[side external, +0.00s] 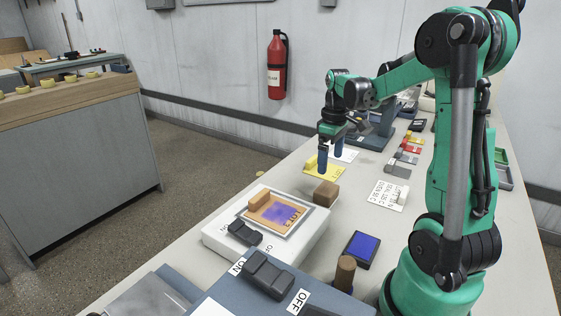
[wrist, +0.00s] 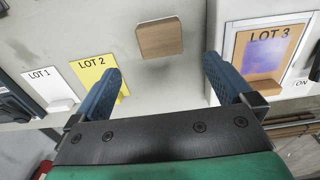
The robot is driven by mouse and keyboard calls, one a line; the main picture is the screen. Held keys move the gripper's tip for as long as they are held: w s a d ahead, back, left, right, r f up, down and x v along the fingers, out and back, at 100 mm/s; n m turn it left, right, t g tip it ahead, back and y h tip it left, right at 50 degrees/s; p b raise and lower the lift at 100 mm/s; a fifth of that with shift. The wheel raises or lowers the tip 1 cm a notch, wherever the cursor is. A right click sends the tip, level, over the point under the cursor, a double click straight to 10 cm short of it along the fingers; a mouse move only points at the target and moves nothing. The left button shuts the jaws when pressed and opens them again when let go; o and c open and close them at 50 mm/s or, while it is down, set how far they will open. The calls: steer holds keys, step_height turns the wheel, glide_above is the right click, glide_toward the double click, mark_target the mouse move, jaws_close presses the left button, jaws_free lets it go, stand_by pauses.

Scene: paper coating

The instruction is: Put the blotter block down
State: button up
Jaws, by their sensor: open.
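A brown wooden block (side external: 326,192), which looks like the blotter block, rests on the table between the yellow LOT 2 card (side external: 325,171) and the white LOT 3 platform (side external: 305,242). In the wrist view the block (wrist: 160,38) lies ahead of the fingertips, apart from both. My gripper (side external: 331,163) is open and empty, above the table just beyond the block and near the LOT 2 card. In the wrist view my gripper (wrist: 163,68) has its two blue fingers wide apart, with bare table between them.
The LOT 3 sheet (side external: 277,214) has a purple patch and a tan block (side external: 259,199) on its edge. A blue pad (side external: 362,249) and a brown cylinder (side external: 346,270) stand nearer the camera. A white printed card (side external: 384,195) lies right of the block. Bare table surrounds the block.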

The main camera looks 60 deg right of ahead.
steer(key=a+r+t, duration=0.1)
steer(key=a+t, duration=0.2)
steer(key=a, duration=0.8)
steer(key=w+a+r+t, duration=0.1)
steer(key=a+t, duration=0.3)
steer(key=a, duration=0.8)
steer(key=shift+w+r, duration=0.25)
steer(key=shift+r, duration=0.35)
